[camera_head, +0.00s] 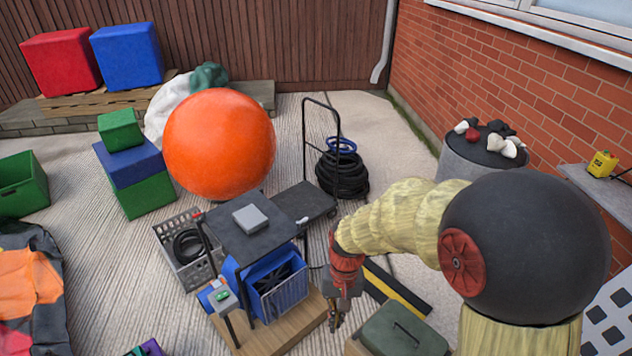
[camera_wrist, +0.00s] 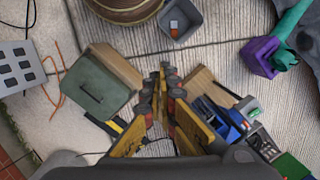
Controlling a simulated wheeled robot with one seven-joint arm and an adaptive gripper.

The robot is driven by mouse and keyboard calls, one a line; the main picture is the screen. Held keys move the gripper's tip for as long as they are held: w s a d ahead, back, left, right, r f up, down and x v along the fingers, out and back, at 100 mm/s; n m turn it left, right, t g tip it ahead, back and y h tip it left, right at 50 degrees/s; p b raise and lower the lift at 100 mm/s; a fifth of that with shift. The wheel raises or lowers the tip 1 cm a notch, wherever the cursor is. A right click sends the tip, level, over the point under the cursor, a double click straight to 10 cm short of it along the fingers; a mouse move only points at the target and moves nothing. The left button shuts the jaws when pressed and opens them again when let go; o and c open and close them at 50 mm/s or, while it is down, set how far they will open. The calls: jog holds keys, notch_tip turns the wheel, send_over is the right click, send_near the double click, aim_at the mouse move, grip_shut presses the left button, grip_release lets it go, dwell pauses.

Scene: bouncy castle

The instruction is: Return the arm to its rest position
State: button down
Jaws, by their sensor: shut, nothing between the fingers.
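My arm reaches in from the right of the head view, with a yellowish sleeve and a large dark ball-shaped joint, both mine. My gripper (camera_head: 335,325) hangs down at the end of the red wrist, between a blue blower unit and a dark green box. It is shut and holds nothing. In the wrist view my gripper's fingers (camera_wrist: 163,72) come together at the middle of the picture, above the concrete floor.
A small dark table (camera_head: 245,238) with a grey box stands left of my gripper. The blue blower (camera_head: 262,278) sits on a wooden base. A green box (camera_head: 400,332) is close on the right. An orange ball (camera_head: 218,145) and a hand truck (camera_head: 304,150) stand behind. Floor at left is partly clear.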

jog(key=s+d+r+t, duration=0.2)
jog(key=s+d+r, duration=0.2)
jog(key=r, duration=0.3)
jog(key=s+d+r+t, duration=0.2)
jog(key=s+d+r, duration=0.3)
jog(key=r, duration=0.3)
jog(key=s+d+r+t, duration=0.3)
jog(key=s+d+r, duration=0.1)
jog(key=r, duration=0.4)
jog(key=shift+s+d+r+h, duration=0.25)
jog(key=shift+s+d+h, duration=0.05)
jog(key=shift+d+h, duration=0.15)
